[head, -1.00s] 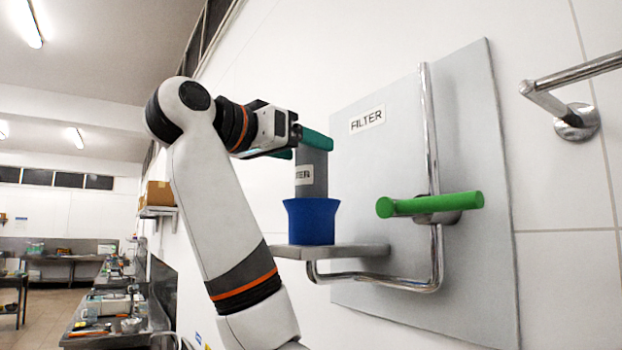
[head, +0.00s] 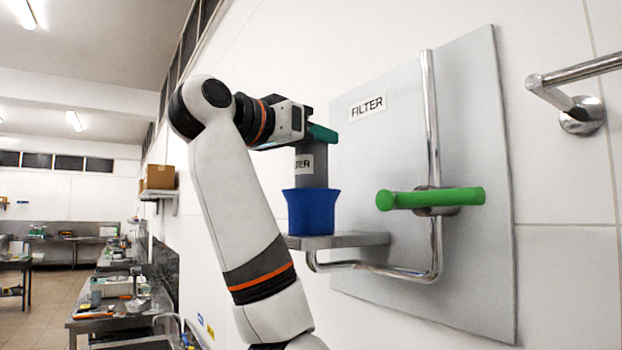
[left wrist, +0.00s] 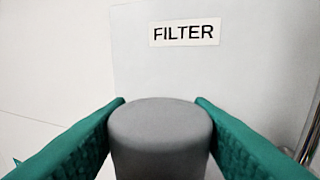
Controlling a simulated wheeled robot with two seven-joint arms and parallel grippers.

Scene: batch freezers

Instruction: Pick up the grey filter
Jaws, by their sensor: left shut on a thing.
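The grey filter (head: 311,168) is an upright cylinder with a partly hidden label. Its lower end sits in a blue flared cup (head: 312,212) on a small grey shelf (head: 345,240). My left gripper (head: 316,136) is shut on the top part of the filter. In the left wrist view the filter's round grey top (left wrist: 160,125) is between the two teal fingers, which touch its sides. The filter's bottom inside the cup is hidden. My right gripper is not in view.
A grey wall panel (head: 470,130) with a "FILTER" sign (head: 367,107) stands behind. A metal pipe (head: 432,140) with a green handle (head: 430,198) is right of the filter. Another metal bar (head: 580,72) juts out at upper right. Work tables (head: 120,310) stand at far left.

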